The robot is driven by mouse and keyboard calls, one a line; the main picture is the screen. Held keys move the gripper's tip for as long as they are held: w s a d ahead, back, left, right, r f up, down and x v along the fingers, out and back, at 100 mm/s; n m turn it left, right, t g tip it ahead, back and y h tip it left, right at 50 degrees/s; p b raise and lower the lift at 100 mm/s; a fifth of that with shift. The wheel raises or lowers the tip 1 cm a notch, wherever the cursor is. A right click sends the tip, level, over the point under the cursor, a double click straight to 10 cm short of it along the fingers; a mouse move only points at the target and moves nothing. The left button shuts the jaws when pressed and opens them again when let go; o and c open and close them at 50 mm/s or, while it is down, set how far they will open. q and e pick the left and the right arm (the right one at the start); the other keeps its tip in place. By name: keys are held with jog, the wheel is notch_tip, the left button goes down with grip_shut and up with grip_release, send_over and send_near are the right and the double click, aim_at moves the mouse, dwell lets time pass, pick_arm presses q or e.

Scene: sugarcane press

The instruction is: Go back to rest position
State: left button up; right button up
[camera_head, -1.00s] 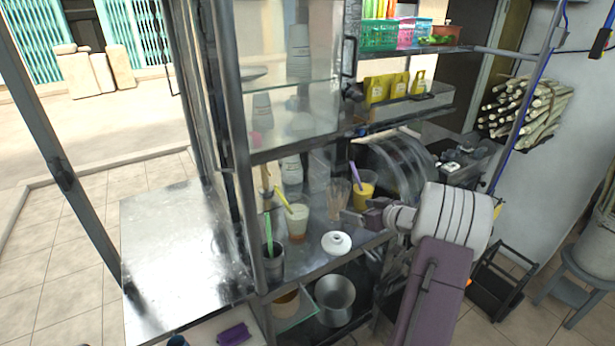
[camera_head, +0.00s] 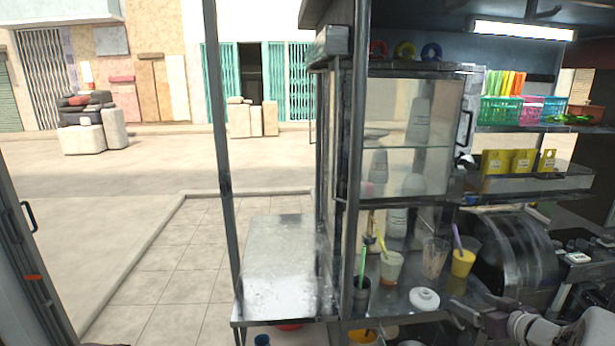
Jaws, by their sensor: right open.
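My right gripper (camera_head: 462,310) is at the bottom right of the head view, at the front of the stall counter. It is open, and I see nothing held in it. My right arm comes in from the bottom right corner. A cup of yellow juice with a purple straw (camera_head: 463,262) stands on the counter just behind the gripper. A white lid-like object (camera_head: 424,299) lies to the left of the gripper. My left gripper is not in view.
A cup with a yellow straw (camera_head: 391,268) and a clear cup (camera_head: 435,257) stand on the counter. A dark press drum (camera_head: 515,250) is behind the gripper. A glass cabinet (camera_head: 408,130) rises above. A bare metal table (camera_head: 280,265) extends left.

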jog(key=w+a+r+n+y, duration=0.1)
jog(key=w+a+r, duration=0.2)
jog(key=a, duration=0.8)
jog(key=w+a+r+n+y, duration=0.1)
jog(key=w+a+r, duration=0.15)
jog(key=a, duration=0.95)
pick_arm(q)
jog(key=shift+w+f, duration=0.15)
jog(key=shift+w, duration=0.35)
pick_arm(e)
jog(key=s+f+m+g+h, duration=0.1)
jog(key=s+f+g, duration=0.3)
jog(key=s, duration=0.5)
jog(key=s+a+f+m+g+h, duration=0.1)
jog(key=s+f+g, duration=0.2)
jog(key=s+f, duration=0.4)
jog(key=s+a+f+m+g+h, duration=0.1)
jog(key=s+f+g, duration=0.3)
jog(key=s, duration=0.7)
jog(key=shift+s+a+f+m+g+h, duration=0.15)
jog(key=shift+s+f+m+g+h, duration=0.2)
jog(key=shift+f, duration=0.45)
